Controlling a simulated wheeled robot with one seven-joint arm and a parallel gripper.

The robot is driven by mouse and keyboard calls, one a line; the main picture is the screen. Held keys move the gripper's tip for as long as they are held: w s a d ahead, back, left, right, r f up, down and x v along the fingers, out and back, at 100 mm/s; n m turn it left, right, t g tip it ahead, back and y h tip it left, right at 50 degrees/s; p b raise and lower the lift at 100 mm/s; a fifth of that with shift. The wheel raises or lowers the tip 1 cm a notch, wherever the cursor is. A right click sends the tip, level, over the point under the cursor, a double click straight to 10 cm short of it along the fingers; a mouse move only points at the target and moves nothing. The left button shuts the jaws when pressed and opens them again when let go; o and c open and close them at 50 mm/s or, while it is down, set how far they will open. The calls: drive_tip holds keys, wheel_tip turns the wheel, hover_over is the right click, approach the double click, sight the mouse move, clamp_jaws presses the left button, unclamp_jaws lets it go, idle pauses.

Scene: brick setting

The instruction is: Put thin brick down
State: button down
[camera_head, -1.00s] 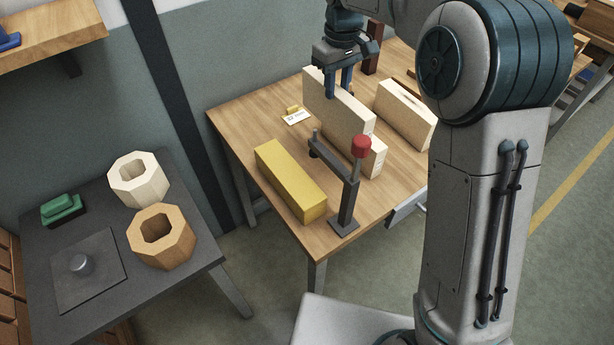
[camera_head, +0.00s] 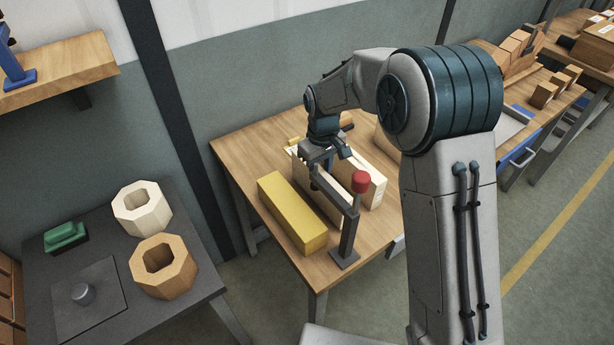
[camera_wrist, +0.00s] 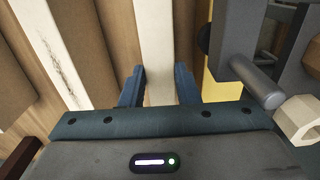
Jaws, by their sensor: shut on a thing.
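My gripper (camera_head: 316,180) is shut on a thin cream brick (camera_head: 329,203), which stands on its edge, upright, over the wooden table (camera_head: 252,150). In the wrist view the brick (camera_wrist: 154,45) runs between my two fingers (camera_wrist: 158,88). A clamp arm partly hides the brick and fingertips in the head view. I cannot tell whether its lower edge touches the table. A yellow block (camera_head: 292,215) lies close beside it on the left. Another cream brick (camera_head: 376,192) stands to its right, apart from it.
A dark clamp post with a red knob (camera_head: 361,182) stands at the table's front, very near my gripper. A dark side table (camera_head: 105,330) at the left bears two octagonal rings (camera_head: 163,266) and a green block (camera_head: 66,237). The table's left back part is clear.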

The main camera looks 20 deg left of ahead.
sight(308, 180)
drive_tip(key=s+a, duration=0.1)
drive_tip(key=s+a+f+p, duration=0.1)
drive_tip(key=s, duration=0.1)
drive_tip(key=shift+a+f, duration=0.1)
drive_tip(key=shift+a, duration=0.3)
drive_tip(key=shift+f, duration=0.1)
drive_tip(key=c, duration=1.1)
unclamp_jaws()
drive_tip(key=shift+f, duration=0.1)
wheel_tip(308, 180, up, 12)
drive_tip(key=shift+r+b, duration=0.2)
drive_tip(key=shift+b, duration=0.2)
